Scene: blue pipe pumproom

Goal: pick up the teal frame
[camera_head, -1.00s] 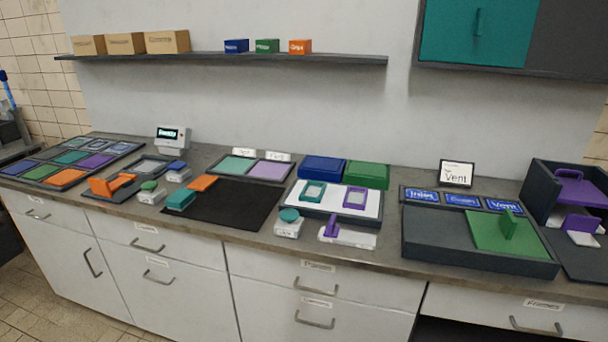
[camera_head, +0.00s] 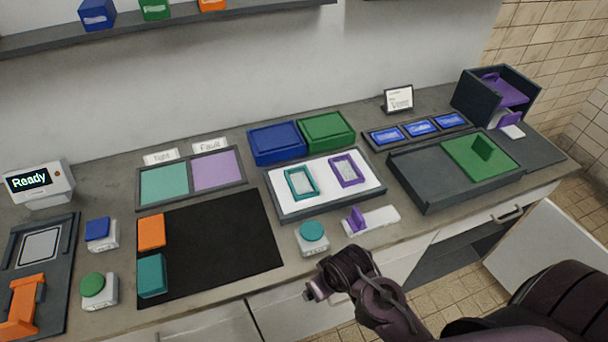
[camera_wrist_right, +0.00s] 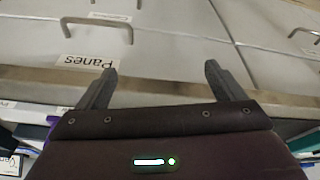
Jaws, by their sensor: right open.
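The teal frame (camera_head: 290,185) is a small upright-rectangle outline lying flat on the white pad of a grey tray (camera_head: 330,209), left of a similar purple frame (camera_head: 336,171). My right gripper (camera_head: 318,289) is below and in front of that tray, past the counter's front edge, apart from the frame. In the right wrist view my right gripper (camera_wrist_right: 158,80) has its two fingers spread and nothing between them, facing the cabinet fronts. The teal frame cannot be made out there. My left gripper is in neither view.
A teal-topped button (camera_head: 312,232) and a purple-handled white piece (camera_head: 368,219) stand between the tray and the counter edge. Blue (camera_head: 276,143) and green (camera_head: 327,131) boxes stand behind the tray. A black mat (camera_head: 215,250) lies to its left, a dark tray (camera_head: 430,180) to its right.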

